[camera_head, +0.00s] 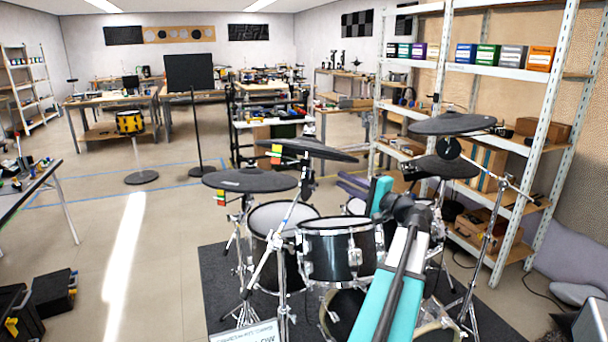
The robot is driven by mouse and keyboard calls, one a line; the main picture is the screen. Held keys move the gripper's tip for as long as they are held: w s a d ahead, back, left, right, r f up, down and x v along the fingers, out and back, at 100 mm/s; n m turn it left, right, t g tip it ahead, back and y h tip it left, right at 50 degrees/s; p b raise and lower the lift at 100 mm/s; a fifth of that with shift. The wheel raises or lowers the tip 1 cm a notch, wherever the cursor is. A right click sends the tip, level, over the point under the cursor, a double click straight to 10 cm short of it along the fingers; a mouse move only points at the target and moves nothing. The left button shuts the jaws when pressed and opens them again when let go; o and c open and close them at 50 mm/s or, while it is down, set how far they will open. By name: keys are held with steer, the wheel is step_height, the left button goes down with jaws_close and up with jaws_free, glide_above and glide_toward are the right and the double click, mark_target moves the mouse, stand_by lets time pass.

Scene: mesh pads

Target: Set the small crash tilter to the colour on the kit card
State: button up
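Several dark mesh cymbal pads stand on chrome stands around a black drum kit: a left pad (250,180), a middle pad (318,151), an upper right pad (452,124) and a smaller lower right pad (447,167). I cannot tell which is the small crash. Coloured tags (276,154) in green, yellow and red show at the middle pad's left edge, and similar tags (220,197) under the left pad. A white card (245,335) shows at the bottom edge; its colour cannot be read. My teal arm reaches up over the kit; its gripper fingers do not show.
A black drum (338,250) and thin stand legs crowd the dark mat (215,285). A metal shelf (545,100) with coloured boxes stands at the right. A yellow drum (130,123) stands farther back. The floor at left centre is mostly free.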

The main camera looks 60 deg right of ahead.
steer(key=w+a+m+g+h+p, duration=0.1)
steer(key=a+m+p, duration=0.2)
steer(key=m+p, duration=0.6)
steer(key=w+a+m+g+h+p, duration=0.1)
steer(key=a+m+p, duration=0.3)
steer(key=m+p, duration=0.6)
steer(key=m+h, duration=0.1)
steer(key=m, duration=0.3)
steer(key=shift+w+f+p, duration=0.25)
steer(key=shift+p, duration=0.05)
steer(key=shift+w+d+f+b, duration=0.25)
steer(key=shift+w+b, duration=0.2)
steer(key=shift+b, duration=1)
